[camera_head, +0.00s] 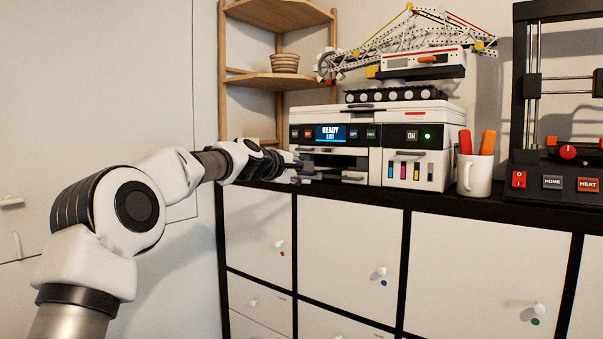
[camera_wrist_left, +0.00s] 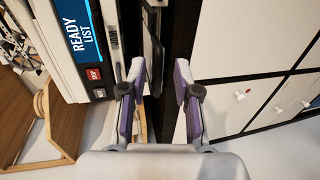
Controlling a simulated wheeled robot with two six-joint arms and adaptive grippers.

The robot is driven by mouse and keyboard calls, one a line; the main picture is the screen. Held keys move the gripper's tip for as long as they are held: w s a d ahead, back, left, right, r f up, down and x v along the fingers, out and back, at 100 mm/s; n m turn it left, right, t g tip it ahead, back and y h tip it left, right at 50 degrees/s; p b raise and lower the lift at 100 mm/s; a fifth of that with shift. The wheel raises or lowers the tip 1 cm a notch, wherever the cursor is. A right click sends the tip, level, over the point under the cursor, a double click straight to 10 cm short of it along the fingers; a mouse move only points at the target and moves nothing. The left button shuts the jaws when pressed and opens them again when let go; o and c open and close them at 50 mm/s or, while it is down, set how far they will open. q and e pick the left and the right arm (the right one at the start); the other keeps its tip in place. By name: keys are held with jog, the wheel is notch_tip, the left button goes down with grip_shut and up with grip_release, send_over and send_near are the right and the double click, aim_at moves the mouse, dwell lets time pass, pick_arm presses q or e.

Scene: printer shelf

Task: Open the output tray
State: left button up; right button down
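The white printer (camera_head: 345,113) stands on the shelf top, with a lit "READY LIST" screen that also shows in the left wrist view (camera_wrist_left: 78,30). Below its control panel is a dark slot with the output tray (camera_head: 352,176) low in it. The tray's left part is hidden behind my left gripper (camera_head: 303,172), which is at the slot's left end. In the left wrist view my left gripper (camera_wrist_left: 160,92) has its two fingers apart, one each side of a dark strip by the printer front. I cannot tell whether they touch the tray. My right gripper is in neither view.
A white mug (camera_head: 474,176) with red and orange items stands right of the printer. A 3D printer (camera_head: 555,178) is further right. A wooden corner shelf (camera_head: 290,82) stands behind left. White cabinet doors (camera_head: 345,250) lie below the black shelf top.

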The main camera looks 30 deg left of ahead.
pick_arm(q)
jog(key=shift+s, duration=0.1)
jog(key=v, duration=1.1)
jog(key=shift+s, duration=0.35)
jog(key=shift+w+r, duration=0.1)
